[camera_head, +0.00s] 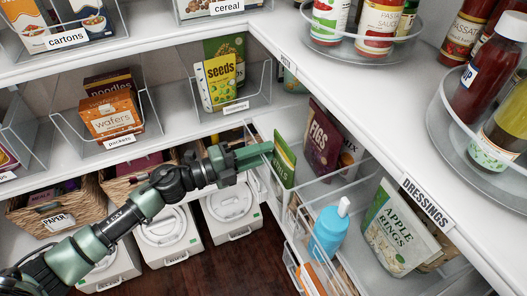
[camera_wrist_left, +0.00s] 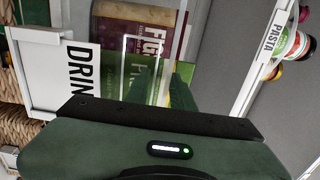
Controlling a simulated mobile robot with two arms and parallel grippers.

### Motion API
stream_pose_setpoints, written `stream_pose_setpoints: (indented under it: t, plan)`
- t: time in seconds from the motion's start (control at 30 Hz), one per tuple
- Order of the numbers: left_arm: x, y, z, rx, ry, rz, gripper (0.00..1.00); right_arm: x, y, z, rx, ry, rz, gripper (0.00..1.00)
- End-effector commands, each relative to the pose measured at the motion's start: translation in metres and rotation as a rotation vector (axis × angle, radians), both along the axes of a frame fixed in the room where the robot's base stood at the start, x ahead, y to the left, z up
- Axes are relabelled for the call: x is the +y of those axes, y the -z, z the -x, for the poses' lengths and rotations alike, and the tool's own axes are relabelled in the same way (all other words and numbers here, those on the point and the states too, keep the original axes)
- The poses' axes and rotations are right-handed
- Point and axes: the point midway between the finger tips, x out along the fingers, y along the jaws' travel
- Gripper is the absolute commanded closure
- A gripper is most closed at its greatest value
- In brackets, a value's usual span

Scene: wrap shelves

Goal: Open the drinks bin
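The drinks bin shows in the left wrist view as a pale front panel (camera_wrist_left: 35,75) with a label reading "DRIN" (camera_wrist_left: 82,68); the rest of the word is hidden. In the head view a clear bin (camera_head: 300,222) on the right shelf holds a green pouch (camera_head: 284,160) and a purple figs pouch (camera_head: 323,140); its label is not visible there. My left gripper (camera_head: 268,154) has its green fingers at the left end of this bin, beside the green pouch. Whether they touch the bin or are spread is unclear. My right gripper is not in view.
A blue bottle (camera_head: 329,228) and an apple rings pouch (camera_head: 395,232) stand at lower right. The white shelf edge labelled dressings (camera_head: 427,201) runs above. White lidded containers (camera_head: 231,207) and wicker baskets (camera_head: 60,212) are below left. Dark floor (camera_head: 235,272) is open at bottom centre.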

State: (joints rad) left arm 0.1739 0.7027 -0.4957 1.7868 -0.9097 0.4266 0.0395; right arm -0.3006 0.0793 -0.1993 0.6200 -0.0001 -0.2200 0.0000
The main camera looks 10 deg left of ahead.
Motion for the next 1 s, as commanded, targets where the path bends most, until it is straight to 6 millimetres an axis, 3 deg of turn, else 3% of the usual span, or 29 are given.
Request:
stream_pose_setpoints:
  t: [0.37, 0.8, 1.0]
  plan:
    - [0.001, 0.000, 0.001, -0.001, 0.000, 0.001, 0.62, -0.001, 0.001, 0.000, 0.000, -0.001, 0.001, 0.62]
    - [0.053, 0.004, 0.039, 0.002, -0.001, -0.001, 0.62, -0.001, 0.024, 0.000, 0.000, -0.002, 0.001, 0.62]
    - [0.063, 0.001, 0.046, 0.000, 0.001, 0.000, 0.62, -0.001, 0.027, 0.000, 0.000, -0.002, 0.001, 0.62]
